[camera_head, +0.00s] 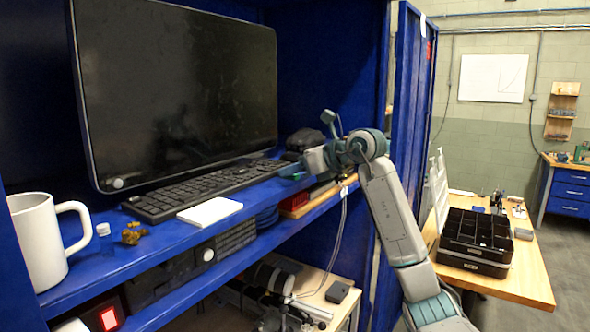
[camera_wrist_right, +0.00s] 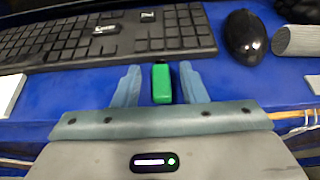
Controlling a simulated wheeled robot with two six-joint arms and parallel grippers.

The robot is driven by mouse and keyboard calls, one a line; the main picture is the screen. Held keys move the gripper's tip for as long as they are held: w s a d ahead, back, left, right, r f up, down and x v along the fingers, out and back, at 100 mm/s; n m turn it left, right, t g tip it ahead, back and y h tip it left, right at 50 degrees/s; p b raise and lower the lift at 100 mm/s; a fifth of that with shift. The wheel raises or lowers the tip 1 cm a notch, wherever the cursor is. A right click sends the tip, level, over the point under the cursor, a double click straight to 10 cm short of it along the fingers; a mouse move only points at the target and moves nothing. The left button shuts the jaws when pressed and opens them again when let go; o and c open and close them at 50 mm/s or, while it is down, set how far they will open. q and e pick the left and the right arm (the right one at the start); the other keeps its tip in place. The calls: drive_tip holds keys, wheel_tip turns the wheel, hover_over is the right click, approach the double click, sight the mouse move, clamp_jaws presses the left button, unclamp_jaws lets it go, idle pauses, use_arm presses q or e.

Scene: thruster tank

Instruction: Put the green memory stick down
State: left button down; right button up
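The green memory stick (camera_wrist_right: 161,84) shows in the right wrist view, on or just above the blue shelf (camera_wrist_right: 240,85), its darker end toward the keyboard. My right gripper (camera_wrist_right: 160,68) has one finger on each side of it. A strip of blue shows between the stick and each finger, so the gripper looks open and the stick not clamped. In the head view my right gripper (camera_head: 303,168) is at the shelf's front edge, right of the keyboard (camera_head: 205,188); I cannot make out the stick there. My left gripper is not in view.
A black mouse (camera_wrist_right: 244,37) and a grey cylinder (camera_wrist_right: 297,40) lie to the right of the fingers. A monitor (camera_head: 180,85) stands behind the keyboard. A white pad (camera_head: 210,212) and white mug (camera_head: 38,240) are farther left. A black divided tray (camera_head: 470,265) sits on the wooden bench.

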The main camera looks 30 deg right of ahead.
drive_tip(key=shift+r, duration=0.4)
drive_tip(key=shift+s+d, duration=0.2)
drive_tip(key=shift+s, duration=0.05)
drive_tip(key=b+v, duration=0.4)
drive_tip(key=v, duration=0.7)
drive_tip(key=shift+s, duration=0.15)
drive_tip(key=shift+r, duration=0.15)
